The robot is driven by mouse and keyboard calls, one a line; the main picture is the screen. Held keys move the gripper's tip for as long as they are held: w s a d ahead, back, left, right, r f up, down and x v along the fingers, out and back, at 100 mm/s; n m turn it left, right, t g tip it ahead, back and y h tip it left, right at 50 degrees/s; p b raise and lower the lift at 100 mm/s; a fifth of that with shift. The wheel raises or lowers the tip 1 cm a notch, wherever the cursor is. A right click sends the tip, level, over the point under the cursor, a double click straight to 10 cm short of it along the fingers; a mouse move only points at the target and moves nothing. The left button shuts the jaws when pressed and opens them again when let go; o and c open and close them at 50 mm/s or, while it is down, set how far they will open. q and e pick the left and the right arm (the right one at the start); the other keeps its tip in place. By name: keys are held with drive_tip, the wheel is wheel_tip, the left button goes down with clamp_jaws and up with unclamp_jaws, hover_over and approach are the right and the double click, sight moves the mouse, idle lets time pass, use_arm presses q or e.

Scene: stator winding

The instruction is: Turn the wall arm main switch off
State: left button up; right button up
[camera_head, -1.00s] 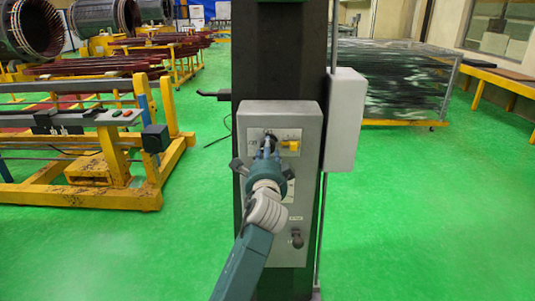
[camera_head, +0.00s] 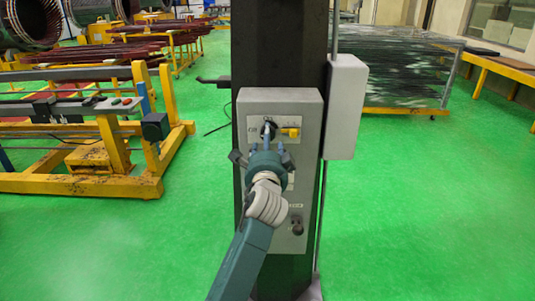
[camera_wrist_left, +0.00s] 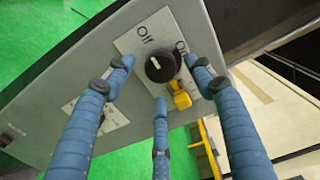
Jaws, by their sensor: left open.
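The main switch is a black rotary knob (camera_head: 268,130) on the upper part of a grey control box (camera_head: 310,180), mounted on a dark column. In the left wrist view the knob (camera_wrist_left: 160,66) has a short white mark and sits on a plate lettered Off and On. I cannot tell for sure which label the mark points at. My left gripper (camera_head: 266,149) is in front of the box, just below the knob, with its three blue fingers spread. In the wrist view the fingers stand around the knob, apart from it. My right gripper is out of view.
A yellow tab (camera_head: 290,132) sits beside the knob, close to one fingertip. A smaller dark knob (camera_head: 296,226) is lower on the box. A pale box (camera_head: 346,107) is right of the column (camera_head: 280,50). Yellow stands (camera_head: 110,180) are at left; green floor is clear around.

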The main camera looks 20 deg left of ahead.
use_arm(q)
drive_tip(key=v, duration=1)
drive_tip(key=shift+s, duration=0.15)
drive_tip(key=s+d+f+n+g+h+b, duration=0.1)
drive_tip(key=f+g, duration=0.1)
drive_tip(key=f, duration=1.1)
drive_tip(key=s+d+f+g+h, duration=0.2)
drive_tip(key=f, duration=1.1)
drive_tip(key=s+d+f+n+g+h+b, duration=0.1)
drive_tip(key=f+g, duration=0.1)
drive_tip(key=f, duration=1.2)
drive_tip(key=s+f+n+g+h, duration=0.1)
drive_tip(key=s+f+g, duration=0.1)
drive_tip(key=s+f, duration=0.7)
drive_tip(key=s+f+n+g, duration=0.2)
drive_tip(key=s+f, duration=0.4)
drive_tip(key=f, duration=0.5)
drive_tip(key=s+a+f+n+g, duration=0.2)
drive_tip(key=s+f, duration=0.4)
drive_tip(key=s, duration=0.6)
drive_tip(key=s+a+f+n+g+b, duration=0.1)
drive_tip(key=s+f, duration=0.5)
drive_tip(key=s, duration=0.7)
drive_tip(key=s+a+f+n+g, duration=0.3)
drive_tip(key=s+f, duration=0.4)
drive_tip(key=s, duration=0.6)
drive_tip(key=shift+a+n+b, duration=0.4)
drive_tip(key=shift+a+n, duration=0.2)
drive_tip(key=shift+a, duration=0.65)
drive_tip(key=shift+c, duration=0.2)
